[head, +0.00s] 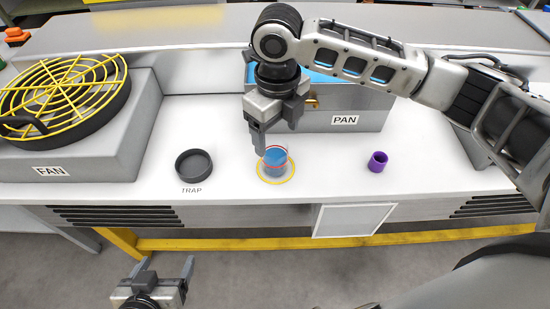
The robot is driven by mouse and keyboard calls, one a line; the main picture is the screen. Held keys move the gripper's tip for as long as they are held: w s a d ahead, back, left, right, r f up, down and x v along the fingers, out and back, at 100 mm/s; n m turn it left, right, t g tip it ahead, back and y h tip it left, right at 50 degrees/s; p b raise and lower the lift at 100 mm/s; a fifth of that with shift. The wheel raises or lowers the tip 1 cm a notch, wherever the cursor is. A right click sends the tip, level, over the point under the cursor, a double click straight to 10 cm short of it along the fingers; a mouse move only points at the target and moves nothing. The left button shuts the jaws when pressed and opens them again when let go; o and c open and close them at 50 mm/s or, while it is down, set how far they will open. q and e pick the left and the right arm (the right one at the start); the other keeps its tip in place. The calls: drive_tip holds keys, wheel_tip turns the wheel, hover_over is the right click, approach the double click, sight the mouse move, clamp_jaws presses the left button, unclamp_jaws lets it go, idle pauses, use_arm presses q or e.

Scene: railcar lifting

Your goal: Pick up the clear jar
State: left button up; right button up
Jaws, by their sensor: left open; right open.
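The clear jar (276,163) looks bluish and see-through, with a red line around it. It stands on the white worktop inside a yellow ring, near the front edge. My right gripper (277,135) is open and points down just above and behind the jar. One finger overlaps the jar's upper left edge in the picture; I cannot tell whether they touch. My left gripper (165,266) is open and empty, low in front of the worktop, away from the jar.
A dark round dish (194,165) labelled TRAP lies left of the jar. A purple cup (377,161) stands to the right. Behind is a grey box (345,105) labelled PAN. A yellow-grilled fan (62,95) sits on a block at left. Worktop between these is bare.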

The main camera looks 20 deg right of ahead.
sight(275, 154)
drive_tip(key=f, duration=0.6)
drive_tip(key=shift+s+a+f, duration=0.25)
drive_tip(key=shift+a, duration=0.05)
drive_tip(key=c, duration=1.2)
drive_tip(key=shift+o, duration=0.2)
drive_tip(key=shift+r, duration=0.1)
